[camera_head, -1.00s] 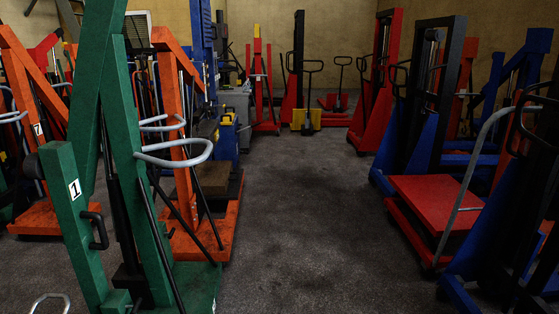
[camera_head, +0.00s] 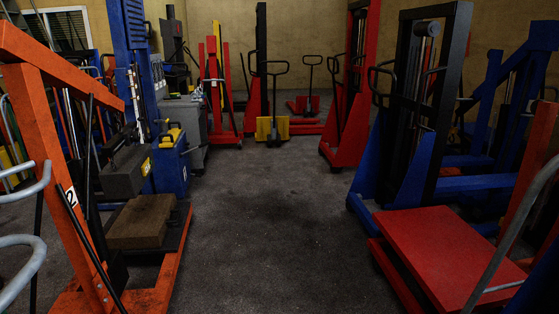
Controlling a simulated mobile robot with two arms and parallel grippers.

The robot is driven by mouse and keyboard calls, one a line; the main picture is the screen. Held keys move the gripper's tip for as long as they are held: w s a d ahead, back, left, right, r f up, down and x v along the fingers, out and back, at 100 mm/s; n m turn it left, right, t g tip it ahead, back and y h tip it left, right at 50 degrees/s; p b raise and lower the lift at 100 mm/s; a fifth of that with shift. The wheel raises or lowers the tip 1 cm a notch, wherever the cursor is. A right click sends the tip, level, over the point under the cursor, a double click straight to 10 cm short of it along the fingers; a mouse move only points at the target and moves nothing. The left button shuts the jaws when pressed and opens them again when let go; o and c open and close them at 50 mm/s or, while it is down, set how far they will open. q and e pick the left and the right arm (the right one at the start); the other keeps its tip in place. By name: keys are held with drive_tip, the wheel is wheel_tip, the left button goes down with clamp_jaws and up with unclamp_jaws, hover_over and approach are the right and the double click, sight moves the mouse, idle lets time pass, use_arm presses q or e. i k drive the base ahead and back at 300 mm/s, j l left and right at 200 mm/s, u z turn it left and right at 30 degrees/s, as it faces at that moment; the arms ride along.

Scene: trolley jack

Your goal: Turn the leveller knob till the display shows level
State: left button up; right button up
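No leveller knob and no display can be made out in the head view. A blue lift machine (camera_head: 128,60) with a grey unit and yellow parts stands at the left; its details are too small to read. An orange frame marked 2 (camera_head: 40,130) stands at the near left, with a brown block (camera_head: 142,226) on its low base. Neither of my grippers shows in the picture.
Grey curved handles (camera_head: 22,262) jut in at the near left.

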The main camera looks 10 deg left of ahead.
sight(136, 136)
drive_tip(key=i+u, duration=0.1)
drive_tip(key=i, duration=0.5)
drive_tip(key=i+l+u, duration=0.1)
drive_tip(key=i, duration=0.5)
drive_tip(key=i+l+u, duration=0.15)
drive_tip(key=i, duration=0.45)
drive_tip(key=i+l+u, duration=0.15)
drive_tip(key=i+u, duration=0.25)
drive_tip(key=i+l+u, duration=0.55)
drive_tip(key=u, duration=0.2)
drive_tip(key=i+l+u, duration=0.2)
drive_tip(key=l+u, duration=0.2)
drive_tip(key=i+l+u, duration=0.15)
drive_tip(key=l, duration=0.2)
drive_tip(key=i+l+u, duration=0.1)
drive_tip(key=i+l, duration=0.25)
drive_tip(key=i+l+u, duration=0.15)
drive_tip(key=i+l, duration=0.2)
drive_tip(key=i+l+u, duration=0.1)
drive_tip(key=i+l, duration=0.2)
drive_tip(key=l, duration=0.15)
drive_tip(key=i+l+u, duration=0.1)
drive_tip(key=i+l, duration=0.2)
drive_tip(key=l, duration=0.15)
drive_tip(key=i+l+u, duration=0.1)
drive_tip(key=i+l, duration=0.15)
drive_tip(key=l, duration=0.25)
